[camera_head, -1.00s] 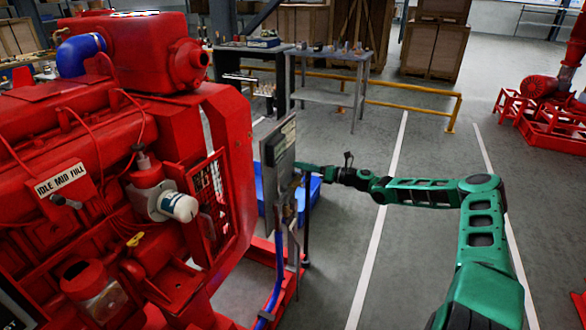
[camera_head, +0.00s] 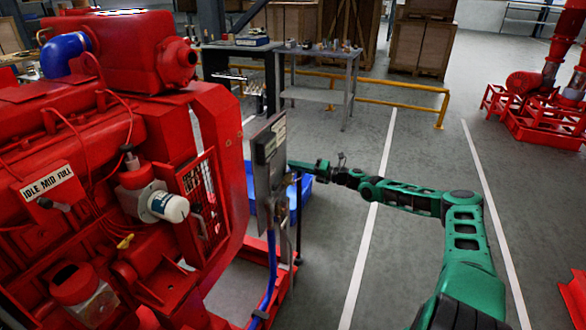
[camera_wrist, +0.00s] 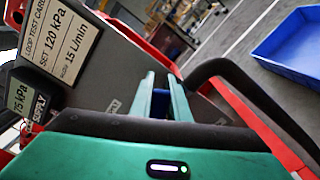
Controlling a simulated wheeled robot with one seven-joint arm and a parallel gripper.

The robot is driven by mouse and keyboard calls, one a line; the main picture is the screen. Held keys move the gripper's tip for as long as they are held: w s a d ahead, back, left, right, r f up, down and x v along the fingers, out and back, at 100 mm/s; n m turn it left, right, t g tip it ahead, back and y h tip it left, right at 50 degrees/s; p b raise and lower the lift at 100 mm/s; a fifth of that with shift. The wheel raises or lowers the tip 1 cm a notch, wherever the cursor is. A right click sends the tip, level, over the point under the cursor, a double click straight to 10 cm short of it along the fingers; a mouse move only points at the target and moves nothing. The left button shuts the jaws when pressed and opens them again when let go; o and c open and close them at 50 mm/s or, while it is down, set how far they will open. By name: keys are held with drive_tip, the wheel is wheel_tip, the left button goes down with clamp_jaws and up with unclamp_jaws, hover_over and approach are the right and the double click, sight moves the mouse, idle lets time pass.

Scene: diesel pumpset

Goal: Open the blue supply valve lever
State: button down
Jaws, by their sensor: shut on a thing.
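The blue supply valve lever (camera_wrist: 160,104) shows as a small blue piece between my fingertips in the wrist view; most of it is hidden by the fingers. My gripper (camera_wrist: 163,94) is shut on it, in front of the grey panel (camera_wrist: 95,70). A label that seems to read "SUPPLY" is on the panel. In the head view my gripper (camera_head: 294,164) reaches the right side of the upright panel (camera_head: 264,185), and the lever cannot be made out there. How far the lever is turned cannot be told.
The panel carries a test card (camera_wrist: 62,35) reading 120 kPa and 15 L/min, and a display (camera_wrist: 30,96) reading 75 kPa. A dark curved hose or bar (camera_wrist: 235,75) passes close right of my fingers. The red engine (camera_head: 100,180) stands left; a blue bin (camera_head: 300,190) lies behind the panel.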

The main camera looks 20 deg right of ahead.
drive_tip(key=shift+d+f, duration=0.2)
drive_tip(key=shift+d, duration=0.2)
drive_tip(key=c, duration=1.7)
unclamp_jaws()
drive_tip(key=shift+f, duration=0.1)
